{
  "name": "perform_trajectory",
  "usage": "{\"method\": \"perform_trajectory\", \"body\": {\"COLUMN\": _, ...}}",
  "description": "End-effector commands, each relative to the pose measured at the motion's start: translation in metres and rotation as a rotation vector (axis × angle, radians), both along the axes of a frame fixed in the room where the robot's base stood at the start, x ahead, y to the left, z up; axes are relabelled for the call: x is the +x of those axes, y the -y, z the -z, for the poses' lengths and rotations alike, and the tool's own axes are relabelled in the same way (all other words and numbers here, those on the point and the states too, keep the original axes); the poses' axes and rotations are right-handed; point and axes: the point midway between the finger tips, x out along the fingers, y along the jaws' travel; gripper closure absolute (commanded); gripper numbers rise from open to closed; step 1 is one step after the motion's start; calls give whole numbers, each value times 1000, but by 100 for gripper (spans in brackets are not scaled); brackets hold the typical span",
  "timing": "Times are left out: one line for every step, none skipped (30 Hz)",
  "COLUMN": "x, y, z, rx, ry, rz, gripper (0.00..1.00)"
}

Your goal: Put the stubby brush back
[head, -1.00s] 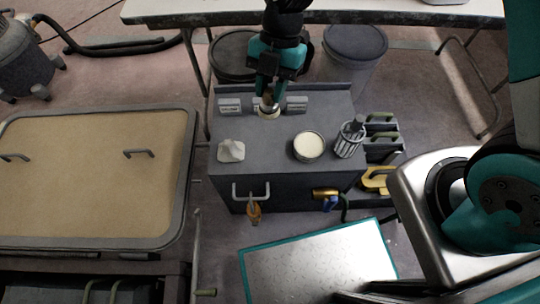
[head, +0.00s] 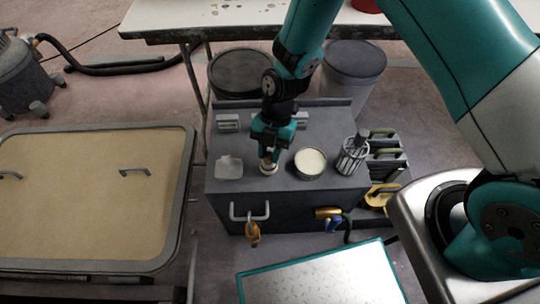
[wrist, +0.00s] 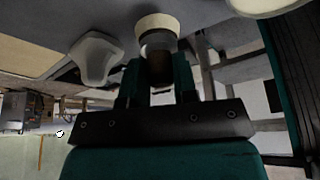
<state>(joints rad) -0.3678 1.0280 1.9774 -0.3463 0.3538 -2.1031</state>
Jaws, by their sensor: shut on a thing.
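My gripper (head: 268,154) is shut on the stubby brush (head: 268,168), which has a pale round end pointing down. The brush is low over the front part of the grey cart top (head: 240,140), between a whitish lump and a round tin; I cannot tell whether it touches the surface. In the wrist view the brush's cream end (wrist: 156,24) and its darker handle (wrist: 158,62) show between the two fingers (wrist: 157,85).
The whitish lump (head: 229,167) is left of the brush, the pale-filled tin (head: 310,163) right, and a wire-sided holder (head: 352,155) farther right. Small labelled blocks (head: 228,122) stand along the back. A handle (head: 249,211) and hanging tools are on the cart's front.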

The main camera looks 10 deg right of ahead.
Motion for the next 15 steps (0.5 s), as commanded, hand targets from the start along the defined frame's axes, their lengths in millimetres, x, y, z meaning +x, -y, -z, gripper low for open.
{"method": "perform_trajectory", "body": {"x": -1, "y": 0, "z": 12, "rx": -1, "ry": -3, "rz": 0, "gripper": 92}}
{"method": "perform_trajectory", "body": {"x": -1, "y": 0, "z": 16, "rx": -1, "ry": -2, "rz": -1, "gripper": 92}}
{"method": "perform_trajectory", "body": {"x": -1, "y": 0, "z": 20, "rx": 0, "ry": -1, "rz": 0, "gripper": 92}}
{"method": "perform_trajectory", "body": {"x": 0, "y": 0, "z": 22, "rx": -1, "ry": -1, "rz": 0, "gripper": 92}}
{"method": "perform_trajectory", "body": {"x": 0, "y": 0, "z": 23, "rx": 0, "ry": 0, "rz": -1, "gripper": 92}}
{"method": "perform_trajectory", "body": {"x": 0, "y": 0, "z": 22, "rx": 0, "ry": 1, "rz": -1, "gripper": 92}}
{"method": "perform_trajectory", "body": {"x": 0, "y": 0, "z": 22, "rx": 1, "ry": 2, "rz": -1, "gripper": 92}}
{"method": "perform_trajectory", "body": {"x": 0, "y": 0, "z": 22, "rx": 1, "ry": 2, "rz": -1, "gripper": 92}}
{"method": "perform_trajectory", "body": {"x": 0, "y": 0, "z": 22, "rx": 0, "ry": 1, "rz": -1, "gripper": 92}}
{"method": "perform_trajectory", "body": {"x": 0, "y": 0, "z": 22, "rx": 0, "ry": 1, "rz": -1, "gripper": 92}}
{"method": "perform_trajectory", "body": {"x": 0, "y": 0, "z": 22, "rx": 0, "ry": 0, "rz": 0, "gripper": 92}}
{"method": "perform_trajectory", "body": {"x": 0, "y": 0, "z": 23, "rx": 0, "ry": 0, "rz": 0, "gripper": 92}}
{"method": "perform_trajectory", "body": {"x": 0, "y": 0, "z": 24, "rx": 0, "ry": 0, "rz": 0, "gripper": 92}}
{"method": "perform_trajectory", "body": {"x": 0, "y": 0, "z": 25, "rx": 0, "ry": 0, "rz": 0, "gripper": 92}}
{"method": "perform_trajectory", "body": {"x": 0, "y": 0, "z": 24, "rx": 0, "ry": 0, "rz": 0, "gripper": 64}}
